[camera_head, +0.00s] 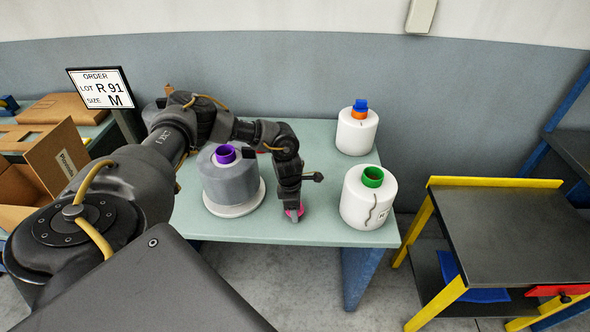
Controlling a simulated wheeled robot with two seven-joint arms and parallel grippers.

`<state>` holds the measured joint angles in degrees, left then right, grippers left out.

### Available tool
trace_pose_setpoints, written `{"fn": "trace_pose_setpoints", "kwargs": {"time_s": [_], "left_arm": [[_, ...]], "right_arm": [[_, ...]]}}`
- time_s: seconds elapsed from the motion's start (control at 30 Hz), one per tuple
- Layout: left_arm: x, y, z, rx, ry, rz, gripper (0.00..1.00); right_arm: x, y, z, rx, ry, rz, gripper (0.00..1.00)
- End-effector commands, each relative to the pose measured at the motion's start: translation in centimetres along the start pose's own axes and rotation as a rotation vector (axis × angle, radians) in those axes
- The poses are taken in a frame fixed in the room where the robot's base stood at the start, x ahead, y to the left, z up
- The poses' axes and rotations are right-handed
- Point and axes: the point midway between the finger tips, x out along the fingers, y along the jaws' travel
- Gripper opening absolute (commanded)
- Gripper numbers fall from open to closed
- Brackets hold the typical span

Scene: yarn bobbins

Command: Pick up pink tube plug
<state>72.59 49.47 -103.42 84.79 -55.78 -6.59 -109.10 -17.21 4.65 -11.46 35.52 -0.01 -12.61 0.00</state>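The pink tube plug (300,209) is a small pink piece low at the tip of my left gripper (294,214), over the front middle of the table. Most of the plug is hidden behind the fingers, and I cannot tell whether they are closed on it or whether it touches the table. The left gripper points downward between a grey bobbin (228,180) and a white bobbin with a green tube (365,205). My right gripper does not show.
The pale green table (315,150) also holds a white bobbin with an orange and blue top (357,130) at the back right. The grey bobbin has a purple tube (225,154). A black cart (500,230) stands right. An open cardboard box (45,170) and order sign (100,88) are left.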

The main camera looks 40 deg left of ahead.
Motion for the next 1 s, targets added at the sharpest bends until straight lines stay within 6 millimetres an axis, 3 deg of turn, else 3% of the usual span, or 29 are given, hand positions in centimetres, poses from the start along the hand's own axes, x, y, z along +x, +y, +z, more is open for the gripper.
{"fn": "trace_pose_setpoints", "kwargs": {"time_s": [0.37,0.6,0.87,1.0], "left_arm": [[-0.2,0.0,0.1,0.000,-0.002,0.001,0.34],[-2.7,0.1,0.5,0.003,-0.007,0.004,0.34],[-8.7,-4.9,2.1,0.009,-0.006,0.002,0.34],[-10.1,-8.3,2.9,0.011,-0.004,0.001,0.34]], "right_arm": [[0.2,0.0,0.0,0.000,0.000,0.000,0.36],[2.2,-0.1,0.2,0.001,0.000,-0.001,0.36],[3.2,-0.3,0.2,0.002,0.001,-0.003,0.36],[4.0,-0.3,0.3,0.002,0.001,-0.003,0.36]]}}
